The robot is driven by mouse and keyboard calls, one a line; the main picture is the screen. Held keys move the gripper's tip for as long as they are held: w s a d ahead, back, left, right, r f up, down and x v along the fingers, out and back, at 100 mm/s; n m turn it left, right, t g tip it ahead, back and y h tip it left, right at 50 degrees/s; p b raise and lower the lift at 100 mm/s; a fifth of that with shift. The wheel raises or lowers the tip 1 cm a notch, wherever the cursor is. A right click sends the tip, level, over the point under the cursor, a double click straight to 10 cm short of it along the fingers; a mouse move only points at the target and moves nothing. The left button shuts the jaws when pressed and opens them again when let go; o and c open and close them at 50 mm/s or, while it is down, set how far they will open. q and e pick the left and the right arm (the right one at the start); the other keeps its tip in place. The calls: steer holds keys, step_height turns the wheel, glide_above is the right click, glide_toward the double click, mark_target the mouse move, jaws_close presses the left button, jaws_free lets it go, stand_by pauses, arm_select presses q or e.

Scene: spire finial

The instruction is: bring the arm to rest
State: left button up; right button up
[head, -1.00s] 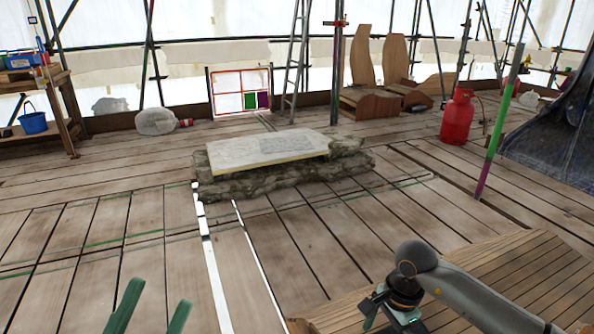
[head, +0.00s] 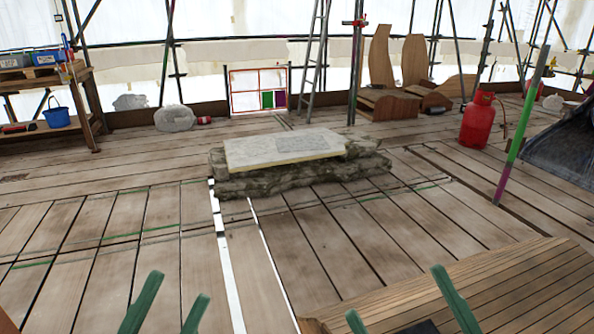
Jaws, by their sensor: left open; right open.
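My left gripper (head: 168,312) shows at the bottom left of the head view as two green fingers, spread apart with nothing between them. My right gripper (head: 400,302) shows at the bottom, right of the middle, with its two green fingers wide apart and empty. It is in front of a slatted wooden surface (head: 512,282) in the picture; I cannot tell whether it touches it. The rest of both arms is mostly out of view.
A pale stone slab (head: 255,151) lies on a rough stone base (head: 300,182) on the plank floor. A red gas cylinder (head: 477,122) and a green-and-purple pole (head: 521,127) stand at right. A workbench (head: 88,98) with a blue bucket (head: 56,115) stands at left.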

arm_select(q)
steer(key=w+a+f+n+g+y+p, duration=0.2)
steer(key=w+f+n+g+y+p, duration=0.35)
steer(key=y+p, duration=0.7)
arm_select(e)
steer(key=w+d+f+m+g+h+p, duration=0.1)
steer(key=w+d+f+m+h, duration=0.2)
steer(key=m+h, duration=0.35)
steer(key=w+d+f+m+h+p, duration=0.1)
steer(key=w+f+m+h+p, duration=0.15)
steer(key=w+m+h, duration=0.35)
arm_select(q)
steer(key=s+a+f+n+g+p, duration=0.2)
steer(key=s+f+n+g+p, duration=0.3)
steer(key=f+p, duration=0.7)
steer(key=s+g+p, duration=0.1)
steer(key=s+g, duration=0.1)
steer(key=shift+s+a+f, duration=0.15)
steer(key=shift+s+f, duration=0.15)
steer(key=shift+s, duration=0.05)
arm_select(e)
steer(key=s+d+f+m+g+h, duration=0.2)
steer(key=s+f+m+g+h, duration=0.1)
steer(key=s+f+g, duration=0.6)
step_height(320, 180, down, 4)
steer(key=shift+s+d+r+h, duration=0.2)
steer(key=shift+s+h, duration=0.35)
steer(key=shift+s, duration=0.3)
